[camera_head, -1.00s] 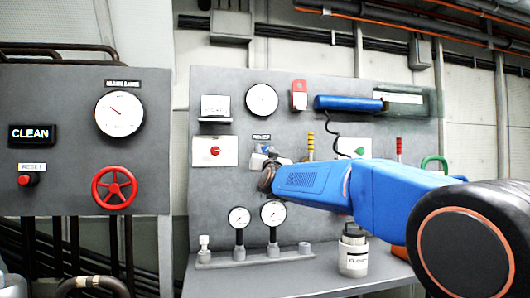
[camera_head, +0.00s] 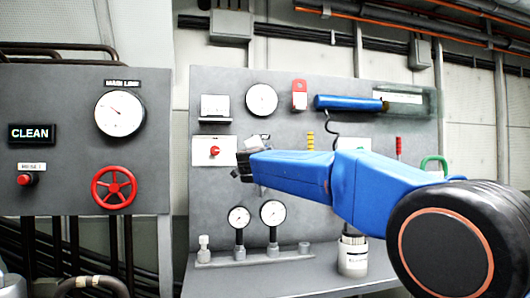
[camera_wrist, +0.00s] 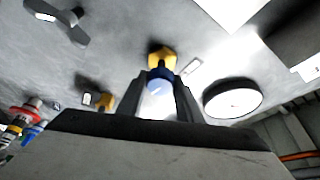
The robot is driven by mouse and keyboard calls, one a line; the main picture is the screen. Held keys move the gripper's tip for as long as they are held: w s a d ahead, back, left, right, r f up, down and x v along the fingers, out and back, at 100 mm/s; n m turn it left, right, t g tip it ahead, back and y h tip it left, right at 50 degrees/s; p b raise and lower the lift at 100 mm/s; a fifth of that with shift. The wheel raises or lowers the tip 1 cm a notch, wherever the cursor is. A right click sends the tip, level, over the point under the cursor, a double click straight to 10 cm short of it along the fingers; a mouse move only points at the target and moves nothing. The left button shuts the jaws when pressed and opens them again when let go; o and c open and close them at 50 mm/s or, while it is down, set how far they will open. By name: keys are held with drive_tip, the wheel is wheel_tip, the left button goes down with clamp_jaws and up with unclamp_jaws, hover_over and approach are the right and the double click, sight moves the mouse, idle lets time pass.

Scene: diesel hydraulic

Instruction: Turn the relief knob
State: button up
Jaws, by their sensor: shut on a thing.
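In the wrist view a blue knob (camera_wrist: 160,76) with a white mark sits in front of a yellow collar (camera_wrist: 161,57) on the grey panel. My gripper (camera_wrist: 163,92) has one finger on each side of the blue knob and is shut on it. I read no name on this knob, so I cannot confirm it is the relief knob. In the head view my gripper (camera_head: 244,167) is at the panel's middle, right of the white plate with a red knob (camera_head: 214,151). The blue knob is hidden there behind my gripper and wrist.
Two small gauges (camera_head: 239,217) (camera_head: 273,212) stand below my arm, and a larger gauge (camera_head: 262,99) is above. A red handwheel (camera_head: 114,187) is on the left panel. A canister (camera_head: 353,255) stands on the shelf. A grey handle (camera_wrist: 62,20) shows in the wrist view.

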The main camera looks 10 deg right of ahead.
drive_tip(key=m+g, duration=0.1)
drive_tip(key=m, duration=0.3)
drive_tip(key=shift+m+g, duration=0.3)
drive_tip(key=shift+g, duration=0.1)
drive_tip(key=m+g+y, duration=0.1)
drive_tip(key=m, duration=0.3)
drive_tip(key=shift+f, duration=0.15)
drive_tip(key=shift+g, duration=0.3)
drive_tip(key=shift+f, duration=0.1)
drive_tip(key=o, duration=1)
drive_tip(key=shift+d, duration=0.1)
drive_tip(key=shift+o, duration=0.2)
drive_tip(key=shift+m, duration=0.3)
drive_tip(key=shift+s, duration=0.1)
drive_tip(key=v, duration=1.7)
